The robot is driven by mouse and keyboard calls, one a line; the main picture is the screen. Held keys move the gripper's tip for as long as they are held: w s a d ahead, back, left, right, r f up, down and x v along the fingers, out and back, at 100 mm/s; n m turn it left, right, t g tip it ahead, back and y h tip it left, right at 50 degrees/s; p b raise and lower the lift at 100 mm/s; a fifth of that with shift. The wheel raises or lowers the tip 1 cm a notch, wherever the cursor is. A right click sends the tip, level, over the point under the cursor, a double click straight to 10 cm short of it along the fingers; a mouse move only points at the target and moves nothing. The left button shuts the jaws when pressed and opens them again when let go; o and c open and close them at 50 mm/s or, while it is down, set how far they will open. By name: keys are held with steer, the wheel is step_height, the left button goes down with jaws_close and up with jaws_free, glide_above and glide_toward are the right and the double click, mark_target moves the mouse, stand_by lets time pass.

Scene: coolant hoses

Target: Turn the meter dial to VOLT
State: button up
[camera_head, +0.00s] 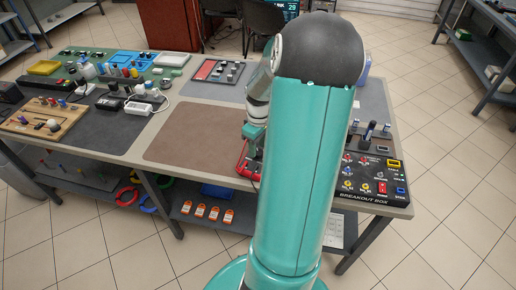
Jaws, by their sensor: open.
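My gripper (253,138) is at the end of my teal arm, low over the front middle of the bench; my arm hides much of it and its fingertips are too small to make out. Just under it a red-edged thing (245,168) shows, perhaps the meter's casing, mostly hidden behind my arm. No dial face or VOLT mark can be read. I cannot tell whether my gripper touches anything.
A brown mat (190,132) left of my gripper is bare. A black breakout box (372,175) with switches and knobs stands at the right. A red panel (217,71) lies at the back. Chargers, a wooden board (45,120) and a green tray (120,65) crowd the left.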

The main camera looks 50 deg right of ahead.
steer(key=shift+f, duration=0.8)
steer(key=c, duration=0.7)
steer(key=shift+m, duration=1.9)
steer(key=o, duration=0.7)
